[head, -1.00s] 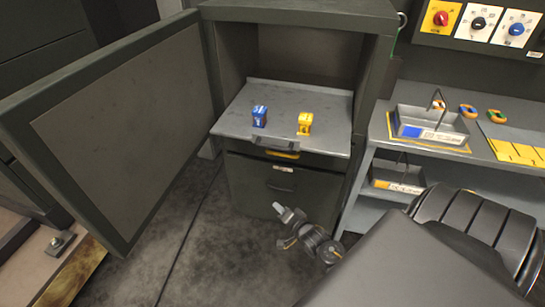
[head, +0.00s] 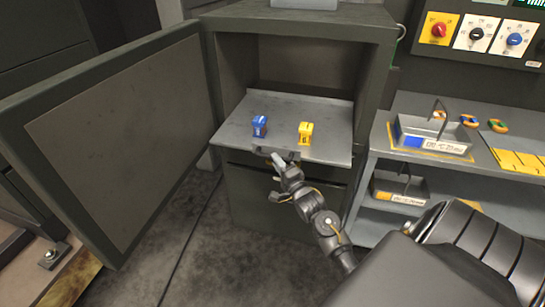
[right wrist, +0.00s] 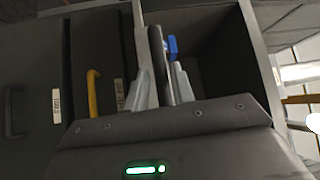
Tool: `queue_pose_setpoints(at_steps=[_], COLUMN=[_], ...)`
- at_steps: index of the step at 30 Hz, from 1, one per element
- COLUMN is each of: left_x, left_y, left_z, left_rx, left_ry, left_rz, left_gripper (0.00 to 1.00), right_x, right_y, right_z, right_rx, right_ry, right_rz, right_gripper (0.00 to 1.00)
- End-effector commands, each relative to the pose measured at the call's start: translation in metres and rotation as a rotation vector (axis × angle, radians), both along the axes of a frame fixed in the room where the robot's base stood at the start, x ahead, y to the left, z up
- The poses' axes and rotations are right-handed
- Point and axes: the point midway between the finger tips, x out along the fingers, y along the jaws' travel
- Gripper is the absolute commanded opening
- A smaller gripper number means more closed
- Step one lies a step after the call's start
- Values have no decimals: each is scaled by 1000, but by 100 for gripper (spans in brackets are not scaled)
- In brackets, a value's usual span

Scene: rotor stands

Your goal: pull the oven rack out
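In the right wrist view the fingers of my right gripper (right wrist: 161,88) stand apart, one on each side of the rack's dark front part (right wrist: 157,45). Whether they touch it is unclear. My left gripper is not in view.
The oven door (head: 130,140) stands wide open at left. A yellow handle (right wrist: 93,95) on the front below the rack shows in the right wrist view. A shelf (head: 400,108) with grey trays stands at right. The floor (head: 200,250) before the oven looks clear.

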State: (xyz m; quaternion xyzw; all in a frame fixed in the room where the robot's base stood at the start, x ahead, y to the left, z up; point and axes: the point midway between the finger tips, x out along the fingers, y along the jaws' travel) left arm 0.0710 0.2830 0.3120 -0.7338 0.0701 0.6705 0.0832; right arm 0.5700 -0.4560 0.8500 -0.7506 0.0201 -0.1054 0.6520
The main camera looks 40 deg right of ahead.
Motion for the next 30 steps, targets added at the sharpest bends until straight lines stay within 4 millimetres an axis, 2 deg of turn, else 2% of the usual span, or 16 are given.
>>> queue_pose_setpoints(at_steps=[3, 6, 17, 18, 24, 30], left_x=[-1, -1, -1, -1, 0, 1], left_y=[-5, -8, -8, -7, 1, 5], left_z=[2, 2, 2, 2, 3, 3], left_rx=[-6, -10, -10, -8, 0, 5], left_ry=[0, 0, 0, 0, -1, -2], left_rz=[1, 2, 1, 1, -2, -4], left_gripper=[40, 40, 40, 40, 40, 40], right_x=[17, 25, 31, 31, 31, 31], right_y=[-3, -5, -6, -5, -5, -5], right_z=[3, 4, 4, 4, 4, 4], right_rx=[-1, -2, -2, -2, -2, -1], right_ry=[-1, 0, 1, 1, 1, 1], right_rz=[-1, 0, 0, 0, 0, 0], right_gripper=[25, 25, 25, 24, 0, 0])
